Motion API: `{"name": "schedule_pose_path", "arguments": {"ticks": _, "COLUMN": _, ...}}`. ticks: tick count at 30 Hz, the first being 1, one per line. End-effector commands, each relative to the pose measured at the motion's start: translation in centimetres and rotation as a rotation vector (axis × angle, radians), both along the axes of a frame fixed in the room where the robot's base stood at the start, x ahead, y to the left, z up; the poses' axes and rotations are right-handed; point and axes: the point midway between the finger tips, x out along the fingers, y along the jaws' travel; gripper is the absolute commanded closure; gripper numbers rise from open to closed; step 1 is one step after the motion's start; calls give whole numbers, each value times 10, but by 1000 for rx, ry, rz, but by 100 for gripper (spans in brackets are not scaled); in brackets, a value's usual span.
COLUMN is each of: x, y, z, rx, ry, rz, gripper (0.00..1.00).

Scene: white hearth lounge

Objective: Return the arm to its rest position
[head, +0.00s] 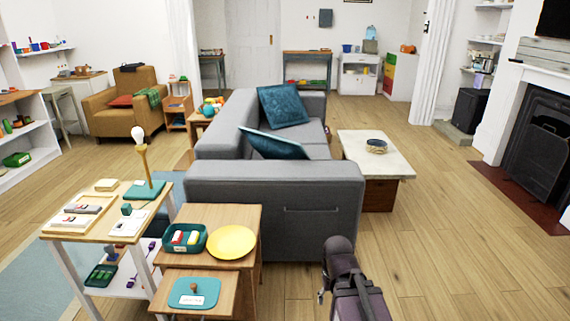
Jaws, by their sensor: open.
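My arm (352,285) shows at the bottom, right of centre, as dark grey-purple links folded close together. My gripper (322,295) shows only as a small dark part at the left side of the arm, over bare floor. It is open, and I see nothing held in it. Much of it is hidden behind the arm links.
A wooden side table (250,218) with a yellow plate (231,242) and a green tray (198,249) stands left of my arm. A grey sofa (275,205) stands ahead, with a marble-topped coffee table (390,158) beyond. The floor (470,250) to the right is clear up to the fireplace (537,150).

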Motion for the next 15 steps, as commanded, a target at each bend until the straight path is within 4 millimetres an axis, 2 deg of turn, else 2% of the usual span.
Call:
{"name": "schedule_pose_path", "arguments": {"ticks": 1, "x": 0, "y": 0, "z": 13, "rx": 0, "ry": 0, "rz": 0, "gripper": 33}}
{"name": "schedule_pose_path", "arguments": {"ticks": 15, "x": 0, "y": 0, "z": 95, "rx": 0, "ry": 0, "rz": 0, "gripper": 33}}
